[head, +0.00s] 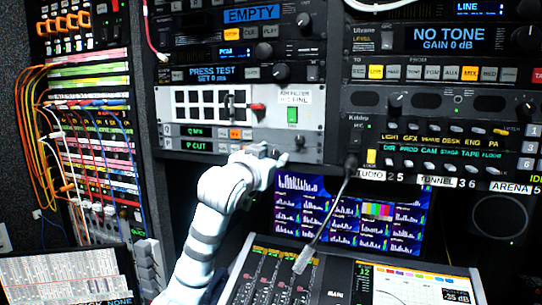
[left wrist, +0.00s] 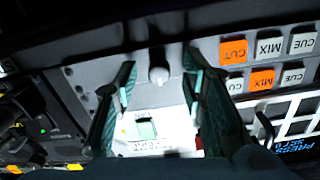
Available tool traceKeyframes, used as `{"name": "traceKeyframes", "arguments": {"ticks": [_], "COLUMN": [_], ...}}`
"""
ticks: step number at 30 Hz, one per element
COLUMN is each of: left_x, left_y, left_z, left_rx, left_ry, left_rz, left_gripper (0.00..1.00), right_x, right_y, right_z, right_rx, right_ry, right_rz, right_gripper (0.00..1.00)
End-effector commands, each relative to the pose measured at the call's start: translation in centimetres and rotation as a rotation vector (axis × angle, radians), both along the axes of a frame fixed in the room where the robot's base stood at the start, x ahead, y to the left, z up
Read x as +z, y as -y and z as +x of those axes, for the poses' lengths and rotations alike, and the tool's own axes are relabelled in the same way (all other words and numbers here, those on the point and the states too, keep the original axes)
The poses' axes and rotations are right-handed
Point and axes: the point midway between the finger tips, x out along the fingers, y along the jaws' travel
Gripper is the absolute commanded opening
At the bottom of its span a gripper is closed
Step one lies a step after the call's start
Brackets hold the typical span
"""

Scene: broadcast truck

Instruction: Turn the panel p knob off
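My left gripper (head: 270,154) is at the lower right of the light grey panel (head: 312,145), next to the "P CUT" display (head: 196,146). In the left wrist view, a small grey knob (left wrist: 159,74) with a pale pointer stands on the panel between the two dark green fingers (left wrist: 158,72). The fingers are apart, one on each side, with a visible gap to the knob. The knob's label is not readable. My right gripper is not in view.
Orange and white CUT, MIX and CUE buttons (left wrist: 268,47) lie beside the knob. A gooseneck microphone (head: 328,213) stands to the right, and a monitor (head: 345,225) below.

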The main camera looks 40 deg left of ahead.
Motion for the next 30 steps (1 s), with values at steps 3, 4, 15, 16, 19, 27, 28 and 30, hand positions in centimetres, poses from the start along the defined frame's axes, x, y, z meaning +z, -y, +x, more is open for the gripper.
{"name": "traceKeyframes", "arguments": {"ticks": [3,4,15,16,19,27,28,30], "left_x": [-0.03,-0.03,-0.01,-0.01,-0.02,-0.05,-0.06,-0.1], "left_y": [0.01,0.01,0.01,0.01,0.01,0.01,0.0,0.0], "left_z": [-0.02,-0.02,-0.03,-0.03,-0.04,-0.05,-0.05,-0.04], "left_rx": [0.0,0.0,0.0,0.0,0.0,0.0,0.001,0.0], "left_ry": [0.0,0.0,0.002,0.003,0.007,0.05,0.056,0.074], "left_rz": [0.0,0.0,-0.003,-0.005,-0.02,-0.133,-0.152,-0.203], "left_gripper": [0.25,0.2,0.0,0.0,0.0,0.0,0.0,0.0], "right_x": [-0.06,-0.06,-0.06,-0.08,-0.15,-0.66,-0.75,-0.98], "right_y": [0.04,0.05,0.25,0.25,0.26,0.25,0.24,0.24], "right_z": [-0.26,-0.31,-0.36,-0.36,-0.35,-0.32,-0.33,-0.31], "right_rx": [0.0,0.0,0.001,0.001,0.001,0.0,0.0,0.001], "right_ry": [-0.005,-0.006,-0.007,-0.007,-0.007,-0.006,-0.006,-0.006], "right_rz": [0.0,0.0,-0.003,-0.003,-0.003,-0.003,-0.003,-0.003], "right_gripper": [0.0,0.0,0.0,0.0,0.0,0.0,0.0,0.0]}}
